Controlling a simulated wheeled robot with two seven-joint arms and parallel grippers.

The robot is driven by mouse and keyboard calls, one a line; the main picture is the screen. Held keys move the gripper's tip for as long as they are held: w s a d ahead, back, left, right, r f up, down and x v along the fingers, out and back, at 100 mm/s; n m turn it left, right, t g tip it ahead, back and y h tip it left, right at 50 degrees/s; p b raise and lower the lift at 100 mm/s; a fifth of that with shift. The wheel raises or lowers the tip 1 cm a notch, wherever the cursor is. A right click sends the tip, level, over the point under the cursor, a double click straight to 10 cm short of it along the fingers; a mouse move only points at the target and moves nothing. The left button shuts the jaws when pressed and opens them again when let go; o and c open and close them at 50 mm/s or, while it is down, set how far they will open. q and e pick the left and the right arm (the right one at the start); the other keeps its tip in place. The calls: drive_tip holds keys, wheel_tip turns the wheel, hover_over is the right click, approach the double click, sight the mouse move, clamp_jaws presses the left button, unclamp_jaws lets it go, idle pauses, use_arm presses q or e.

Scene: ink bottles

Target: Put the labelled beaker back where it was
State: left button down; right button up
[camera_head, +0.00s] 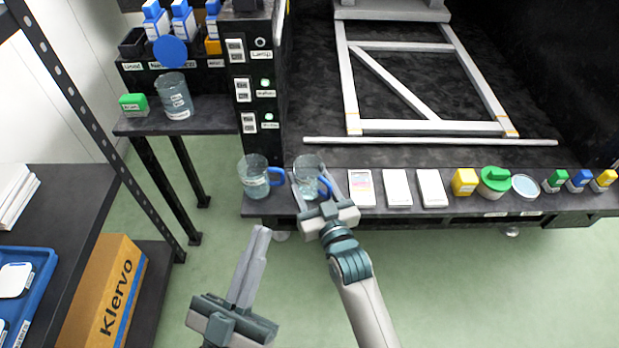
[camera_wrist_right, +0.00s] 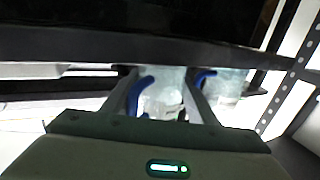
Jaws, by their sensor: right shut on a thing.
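A clear beaker with a blue handle (camera_head: 308,170) is between the fingers of my right gripper (camera_head: 309,188), at the front edge of the dark bench. The gripper is shut on it; I cannot tell whether its base touches the bench. The held beaker also shows in the right wrist view (camera_wrist_right: 163,95). A second blue-handled beaker (camera_head: 253,176) stands just left of it, with pale print on its side. A third beaker (camera_head: 175,97), with a white label and no visible handle, stands on the small side table. My left gripper (camera_head: 261,232) is shut and empty over the floor.
White cards (camera_head: 397,188), a yellow block (camera_head: 465,181) and a green-lidded container (camera_head: 494,182) line the bench edge to the right. A green-topped box (camera_head: 133,103) sits on the side table (camera_head: 215,115). A cardboard box (camera_head: 103,290) stands on the left shelf.

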drive_tip(key=o, duration=1.1)
drive_tip(key=shift+r, duration=0.1)
use_arm(q)
drive_tip(key=w+f+g+y+p, duration=0.1)
drive_tip(key=w+f+g+p, duration=0.1)
drive_tip(key=f, duration=0.4)
drive_tip(key=shift+w+f+g+y, duration=0.15)
drive_tip(key=shift+w+g+y, duration=0.15)
drive_tip(key=shift+w+g, duration=0.5)
use_arm(e)
drive_tip(key=shift+v, duration=6)
use_arm(q)
drive_tip(key=shift+s+a, duration=0.1)
drive_tip(key=shift+s, duration=0.1)
use_arm(e)
drive_tip(key=shift+r, duration=0.1)
drive_tip(key=shift+m+t+y, duration=0.4)
drive_tip(key=shift+t, duration=0.2)
drive_tip(key=s+d+r, duration=0.1)
drive_tip(key=s+r, duration=0.2)
drive_tip(key=s+d+r, duration=0.1)
drive_tip(key=s+r, duration=0.2)
drive_tip(key=s, duration=0.1)
drive_tip(key=s+d+r, duration=0.1)
drive_tip(key=s+r, duration=0.2)
drive_tip(key=s, duration=0.1)
drive_tip(key=shift+s+d+r, duration=0.15)
drive_tip(key=shift+d+r, duration=0.1)
drive_tip(key=shift+d, duration=0.15)
